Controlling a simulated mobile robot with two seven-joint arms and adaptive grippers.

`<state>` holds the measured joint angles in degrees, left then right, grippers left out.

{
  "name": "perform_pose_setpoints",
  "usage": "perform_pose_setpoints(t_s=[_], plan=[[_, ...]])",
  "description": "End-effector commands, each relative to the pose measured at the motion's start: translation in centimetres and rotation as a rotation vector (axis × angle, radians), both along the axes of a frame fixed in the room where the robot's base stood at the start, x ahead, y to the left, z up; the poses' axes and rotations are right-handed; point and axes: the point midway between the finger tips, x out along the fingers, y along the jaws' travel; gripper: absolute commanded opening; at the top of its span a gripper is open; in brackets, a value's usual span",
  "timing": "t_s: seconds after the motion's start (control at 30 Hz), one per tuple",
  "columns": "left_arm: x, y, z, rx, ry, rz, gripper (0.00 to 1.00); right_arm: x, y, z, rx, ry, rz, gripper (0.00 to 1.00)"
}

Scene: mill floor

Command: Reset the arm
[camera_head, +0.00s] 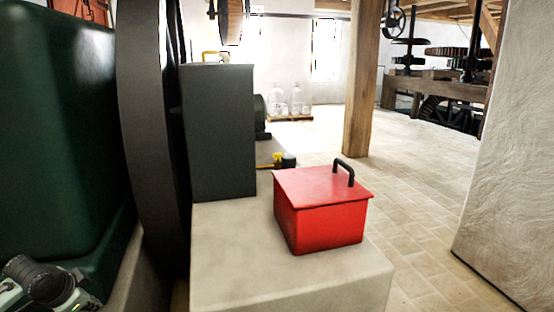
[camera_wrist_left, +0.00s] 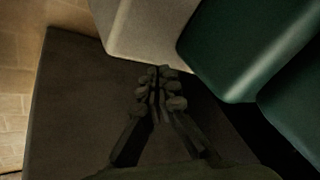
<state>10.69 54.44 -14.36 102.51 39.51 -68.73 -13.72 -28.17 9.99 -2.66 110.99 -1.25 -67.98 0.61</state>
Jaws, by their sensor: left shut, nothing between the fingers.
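My left arm shows at the lower left corner of the head view, beside a large dark green machine housing (camera_head: 62,130). In the left wrist view my left gripper (camera_wrist_left: 160,76) is shut and its fingers are together with nothing between them. The fingers point toward a pale block edge (camera_wrist_left: 140,30) and the green housing (camera_wrist_left: 245,45), over a dark flat surface (camera_wrist_left: 75,110). Whether they touch anything is hard to tell in the dim picture. My right gripper is in neither view.
A red lidded box (camera_head: 322,215) with a black handle sits on a pale plinth (camera_head: 240,265). Behind it stands a dark grey cabinet (camera_head: 220,135), next to a big dark wheel (camera_head: 150,130). A wooden post (camera_head: 361,90) and white wall (camera_head: 510,150) flank open tiled floor (camera_head: 415,200).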

Motion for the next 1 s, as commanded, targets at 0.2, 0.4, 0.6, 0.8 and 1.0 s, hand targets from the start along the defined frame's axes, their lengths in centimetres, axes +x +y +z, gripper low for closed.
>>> perform_pose_setpoints(t_s=[0.2,0.4,0.6,0.8,1.0], plan=[[-8.9,6.1,-6.8,0.248,0.068,0.101,0.0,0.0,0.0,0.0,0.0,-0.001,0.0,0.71],[-14.1,9.3,-8.6,0.399,0.085,0.131,0.0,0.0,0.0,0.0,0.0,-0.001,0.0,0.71],[-18.5,11.6,-9.2,0.529,0.091,0.134,0.0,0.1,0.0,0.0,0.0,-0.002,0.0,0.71],[-20.6,6.9,-13.5,0.382,0.113,0.206,0.0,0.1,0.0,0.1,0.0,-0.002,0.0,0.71],[-23.0,0.3,-17.9,0.202,0.149,0.286,0.0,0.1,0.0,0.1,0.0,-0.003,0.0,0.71]])
